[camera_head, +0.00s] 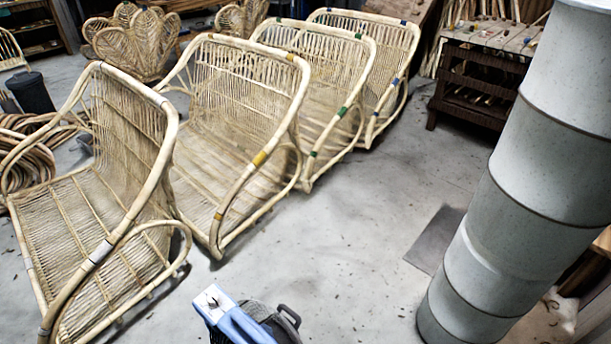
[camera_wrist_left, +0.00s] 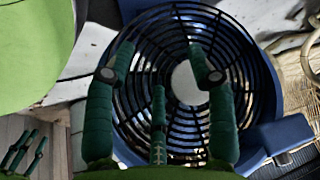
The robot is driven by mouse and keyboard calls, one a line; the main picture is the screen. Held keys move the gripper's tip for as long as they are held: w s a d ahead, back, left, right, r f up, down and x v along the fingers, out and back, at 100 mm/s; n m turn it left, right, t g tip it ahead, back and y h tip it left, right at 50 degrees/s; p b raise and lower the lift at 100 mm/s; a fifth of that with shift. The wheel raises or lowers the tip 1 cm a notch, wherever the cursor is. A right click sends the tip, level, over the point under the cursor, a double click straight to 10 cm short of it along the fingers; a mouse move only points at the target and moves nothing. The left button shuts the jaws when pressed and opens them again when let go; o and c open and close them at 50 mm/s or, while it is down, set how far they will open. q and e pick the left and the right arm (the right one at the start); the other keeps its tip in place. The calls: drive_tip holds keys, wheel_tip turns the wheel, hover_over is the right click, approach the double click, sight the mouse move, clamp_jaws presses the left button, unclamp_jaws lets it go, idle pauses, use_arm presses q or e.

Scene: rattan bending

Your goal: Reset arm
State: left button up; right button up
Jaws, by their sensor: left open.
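My left gripper (camera_wrist_left: 160,70) shows in the left wrist view, with dark green jointed fingers spread apart. It is open and nothing is seen between the fingers. Behind the fingers is a round blue fan (camera_wrist_left: 268,100) with a black ring grille; I cannot tell how far away it is.
Several rattan chairs (camera_head: 240,90) stand in a slanting row at left and centre. A large grey segmented column (camera_head: 510,240) rises at right. A blue and black object (camera_head: 240,322) is at the bottom edge. Grey floor (camera_head: 340,250) between is open.

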use_arm(q)
drive_tip(key=s+a+r+g+p, duration=0.1)
drive_tip(key=s+r+g+p, duration=0.1)
drive_tip(key=s+p, duration=0.5)
drive_tip(key=s+a+r+g+p, duration=0.1)
drive_tip(key=s+r+p, duration=0.4)
drive_tip(key=s, duration=0.8)
drive_tip(key=g+p, duration=0.1)
drive_tip(key=p, duration=0.2)
drive_tip(key=shift+r+y, duration=0.2)
drive_tip(key=shift+y, duration=0.1)
use_arm(e)
drive_tip(key=s+r+g, duration=0.2)
drive_tip(key=s+r, duration=0.3)
drive_tip(key=s, duration=0.4)
drive_tip(key=s+d+r+g, duration=0.1)
drive_tip(key=s+r+g, duration=0.1)
drive_tip(key=s+r, duration=0.3)
drive_tip(key=s, duration=0.4)
drive_tip(key=shift+d+h, duration=0.15)
drive_tip(key=shift+h, duration=0.15)
